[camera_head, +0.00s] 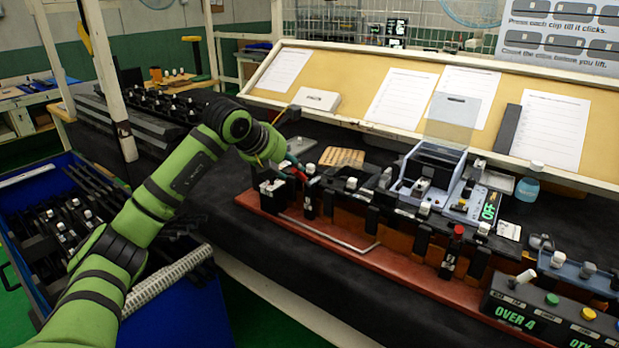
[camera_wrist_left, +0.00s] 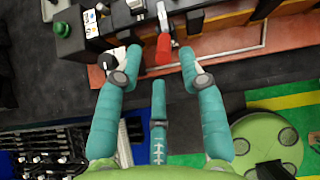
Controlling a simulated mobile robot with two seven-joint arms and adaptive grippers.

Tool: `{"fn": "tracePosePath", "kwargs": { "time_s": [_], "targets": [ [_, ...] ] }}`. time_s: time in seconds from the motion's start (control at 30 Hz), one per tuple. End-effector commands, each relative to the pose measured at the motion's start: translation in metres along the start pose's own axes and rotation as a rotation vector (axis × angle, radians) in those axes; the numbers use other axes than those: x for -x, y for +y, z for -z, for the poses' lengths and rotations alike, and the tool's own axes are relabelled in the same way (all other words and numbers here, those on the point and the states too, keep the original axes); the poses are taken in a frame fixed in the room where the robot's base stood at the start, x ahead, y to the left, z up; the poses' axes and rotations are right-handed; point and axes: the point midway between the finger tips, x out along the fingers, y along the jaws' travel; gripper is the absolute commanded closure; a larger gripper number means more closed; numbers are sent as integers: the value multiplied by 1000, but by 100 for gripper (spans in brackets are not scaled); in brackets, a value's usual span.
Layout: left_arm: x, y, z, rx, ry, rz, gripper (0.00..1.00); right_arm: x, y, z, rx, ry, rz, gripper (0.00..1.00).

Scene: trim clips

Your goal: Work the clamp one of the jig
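The jig (camera_head: 400,268) is a long red-brown board carrying a row of black clamps with pale knobs. My left gripper (camera_head: 287,163) is at its left end, close to a red handle (camera_head: 299,174) on a black clamp block (camera_head: 309,200). In the left wrist view, my left gripper (camera_wrist_left: 160,54) has its teal fingers spread. The red handle (camera_wrist_left: 163,48) stands between the fingertips, with visible gaps on both sides. A black clamp with a red knob (camera_head: 458,231) stands further right. No clamp number can be read. My right gripper is not in view.
A grey device with a raised clear lid and green OFF display (camera_head: 489,207) stands behind the jig. A bottle (camera_head: 528,185) is beside it. A blue bin of black parts (camera_head: 70,215) is at left.

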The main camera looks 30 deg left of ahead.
Motion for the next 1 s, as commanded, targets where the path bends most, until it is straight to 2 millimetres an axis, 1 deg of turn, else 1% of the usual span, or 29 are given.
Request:
{"fn": "tracePosePath", "kwargs": {
  "time_s": [0.03,0.2,0.33,0.5,0.73,0.77,0.8,0.83,1.0],
  "targets": [
    [-8,-2,0,1,6,4,60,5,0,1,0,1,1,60],
    [-35,-3,0,0,5,6,60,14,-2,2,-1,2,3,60],
    [-51,-3,0,1,3,7,60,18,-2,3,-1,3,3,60],
    [-60,-2,1,-1,2,6,60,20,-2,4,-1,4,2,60],
    [-61,-2,1,-1,2,6,60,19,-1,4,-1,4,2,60],
    [-61,-2,1,-1,2,6,72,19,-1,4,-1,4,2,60],
    [-61,-2,1,-1,2,6,88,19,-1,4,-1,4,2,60],
    [-61,-2,1,-1,1,6,100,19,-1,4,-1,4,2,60],
    [-61,-3,0,-1,-2,8,100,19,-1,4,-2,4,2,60]
  ]
}}
